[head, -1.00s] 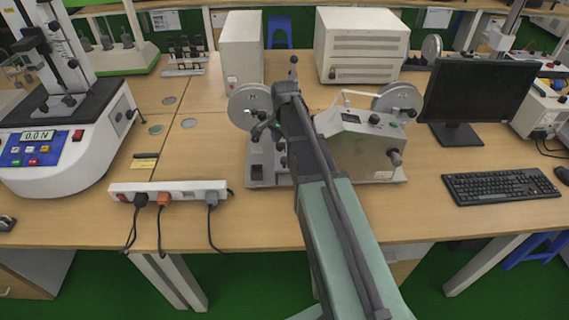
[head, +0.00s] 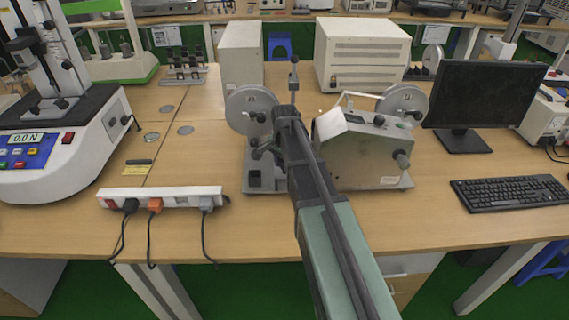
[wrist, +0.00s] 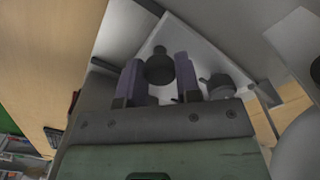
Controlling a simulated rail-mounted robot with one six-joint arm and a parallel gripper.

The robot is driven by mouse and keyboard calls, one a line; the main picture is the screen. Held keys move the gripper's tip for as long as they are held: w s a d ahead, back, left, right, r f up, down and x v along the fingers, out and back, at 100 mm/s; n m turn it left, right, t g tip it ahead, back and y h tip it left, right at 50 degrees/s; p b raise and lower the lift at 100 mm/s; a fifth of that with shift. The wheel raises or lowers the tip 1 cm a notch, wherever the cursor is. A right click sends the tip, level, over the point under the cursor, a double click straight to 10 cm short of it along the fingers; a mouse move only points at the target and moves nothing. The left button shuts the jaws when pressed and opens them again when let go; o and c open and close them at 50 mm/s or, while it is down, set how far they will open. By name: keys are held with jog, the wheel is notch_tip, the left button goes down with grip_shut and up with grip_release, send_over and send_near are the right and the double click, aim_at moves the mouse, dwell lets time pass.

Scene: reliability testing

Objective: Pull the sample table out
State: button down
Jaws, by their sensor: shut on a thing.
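A grey tester (head: 362,155) with two metal discs stands in the middle of the wooden bench. Its lower left base (head: 268,182) shows beside my arm. I cannot tell which part is the sample table; my arm covers much of the tester's middle. In the wrist view, my gripper (wrist: 159,78) has one finger on each side of a dark round knob (wrist: 159,64) and is shut on it. A pale panel (wrist: 215,50) lies behind the knob. A second dark knob (wrist: 218,85) is just right of the fingers. In the head view the fingertips are hidden.
A power strip (head: 160,197) with cables lies at the bench's front left. A white test stand (head: 60,150) is farther left. A monitor (head: 485,95) and keyboard (head: 510,192) are on the right. Bare bench lies between power strip and tester.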

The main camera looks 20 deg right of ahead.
jog(key=s+a, duration=0.1)
jog(key=s, duration=0.1)
jog(key=s+a, duration=0.1)
jog(key=s, duration=0.2)
jog(key=s+a, duration=0.1)
jog(key=s, duration=0.1)
jog(key=shift+s+a, duration=0.15)
jog(key=shift+s, duration=0.25)
jog(key=c, duration=0.8)
grip_release()
notch_tip(320, 180, up, 11)
jog(key=p, duration=1)
jog(key=shift+f+p, duration=0.1)
jog(key=shift+p, duration=0.3)
